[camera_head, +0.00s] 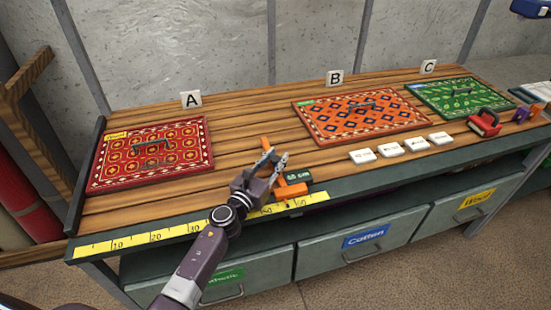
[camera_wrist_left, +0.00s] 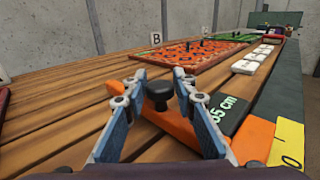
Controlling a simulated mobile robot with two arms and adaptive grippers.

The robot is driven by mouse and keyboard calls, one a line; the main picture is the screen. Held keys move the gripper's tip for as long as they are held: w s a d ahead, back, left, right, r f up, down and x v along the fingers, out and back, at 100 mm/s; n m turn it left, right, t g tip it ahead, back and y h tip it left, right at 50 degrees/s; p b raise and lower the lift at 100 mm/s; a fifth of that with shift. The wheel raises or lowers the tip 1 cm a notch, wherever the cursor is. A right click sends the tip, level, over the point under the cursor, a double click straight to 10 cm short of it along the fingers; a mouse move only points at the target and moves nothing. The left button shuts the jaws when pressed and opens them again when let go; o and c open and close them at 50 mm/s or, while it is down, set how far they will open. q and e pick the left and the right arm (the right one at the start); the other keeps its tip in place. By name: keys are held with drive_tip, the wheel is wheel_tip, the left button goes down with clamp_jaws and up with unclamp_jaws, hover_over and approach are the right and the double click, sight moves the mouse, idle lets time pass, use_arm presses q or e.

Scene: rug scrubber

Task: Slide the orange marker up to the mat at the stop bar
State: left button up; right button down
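The orange marker (camera_head: 291,191) sits at the bench's front edge over the yellow measuring tape (camera_head: 170,234), with an arm reaching back across the planks. A dark label beside it reads 65 cm in the left wrist view. My left gripper (camera_head: 269,158) is over the marker. In the left wrist view its fingers (camera_wrist_left: 159,76) are apart, one on each side of the marker's black knob (camera_wrist_left: 158,96); contact is unclear. The red mat A (camera_head: 178,176) lies at the left, close to the dark stop bar (camera_head: 84,183) at the bench's left end. My right gripper is out of view.
Bare planks (camera_head: 235,150) lie between the red mat and the orange-and-blue mat B (camera_head: 330,125). The green mat C (camera_head: 425,104) is farther right. Several white tiles (camera_head: 390,149) and a red-handled tool (camera_head: 484,123) stand near the front right edge. Labelled drawers are below.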

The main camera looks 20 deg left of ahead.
use_arm(q)
drive_tip(key=c, duration=0.4)
drive_tip(key=shift+s+a, duration=0.15)
drive_tip(key=shift+a, duration=0.15)
drive_tip(key=s+a+b, duration=0.1)
drive_tip(key=s+a, duration=0.1)
drive_tip(key=a, duration=0.1)
drive_tip(key=s+a+b, duration=0.1)
drive_tip(key=s+a, duration=0.2)
drive_tip(key=a, duration=0.1)
drive_tip(key=s+a+b, duration=0.1)
drive_tip(key=s+a, duration=0.1)
drive_tip(key=a, duration=0.2)
drive_tip(key=shift+s+a+f+b, duration=0.15)
drive_tip(key=shift+s+b, duration=0.15)
drive_tip(key=shift+s, duration=0.05)
drive_tip(key=shift+s+a, duration=0.45)
drive_tip(key=shift+a, duration=0.2)
drive_tip(key=o, duration=1)
drive_tip(key=shift+c, duration=0.2)
drive_tip(key=s, duration=0.4)
drive_tip(key=s+a, duration=0.1)
drive_tip(key=s, duration=0.3)
drive_tip(key=s+a, duration=0.1)
drive_tip(key=s, duration=0.2)
drive_tip(key=shift+s+a, duration=0.1)
drive_tip(key=shift+s, duration=0.3)
